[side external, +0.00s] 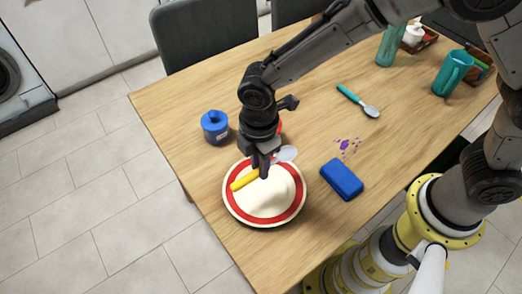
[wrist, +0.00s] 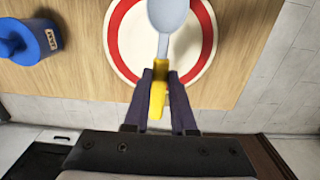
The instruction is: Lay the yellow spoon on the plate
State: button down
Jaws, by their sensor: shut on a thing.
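The yellow spoon has a yellow handle and a grey metal bowl; its handle (side external: 243,181) shows in the side external view and again in the wrist view (wrist: 157,98). My gripper (side external: 263,172) is shut on the handle, with a dark finger on each side of it in the wrist view (wrist: 160,85). The plate (side external: 240,210) is white with a red ring and lies near the table's front left corner. It also shows in the wrist view (wrist: 125,45). The spoon is over the plate; I cannot tell whether it touches it.
A blue lidded jar (side external: 215,127) stands left of the plate. A blue block (side external: 342,179) lies to its right, beside purple spots (side external: 347,146). A teal-handled spoon (side external: 358,101) lies farther back. A teal mug (side external: 452,73) and a green glass (side external: 392,45) stand at the back right.

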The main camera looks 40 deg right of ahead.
jog(key=shift+f, duration=4)
jog(key=c, duration=0.7)
grip_release()
jog(key=shift+o, duration=0.2)
notch_tip(320, 180, up, 14)
jog(key=shift+f, duration=0.1)
